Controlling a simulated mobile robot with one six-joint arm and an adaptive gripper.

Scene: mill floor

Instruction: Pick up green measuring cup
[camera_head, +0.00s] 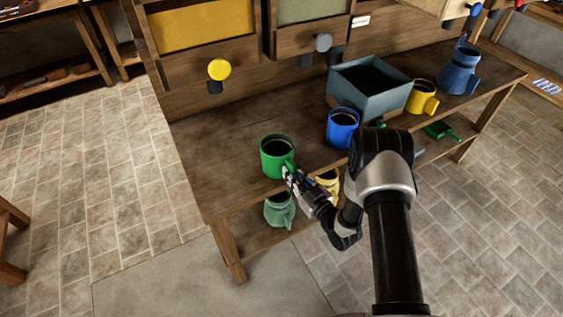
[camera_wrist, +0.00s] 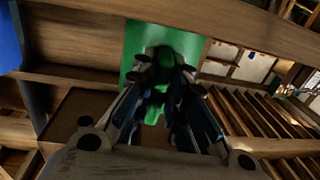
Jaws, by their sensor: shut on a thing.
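The green measuring cup (camera_head: 272,160) is upright at the front left part of the wooden bench top, its handle turned toward my arm. My gripper (camera_head: 290,174) reaches in from the right and is shut on the cup's handle. In the wrist view the cup (camera_wrist: 133,48) is a green shape behind the fingers, and my gripper (camera_wrist: 160,68) closes around its green handle. The picture does not clearly show whether the cup's base touches the bench.
A blue cup (camera_head: 342,128), a blue-grey box (camera_head: 372,98), a yellow cup (camera_head: 421,97) and a blue pitcher (camera_head: 458,75) stand to the right. A pale green jug (camera_head: 279,210) and a yellow cup sit on the lower shelf. The bench's left end (camera_head: 215,150) is clear.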

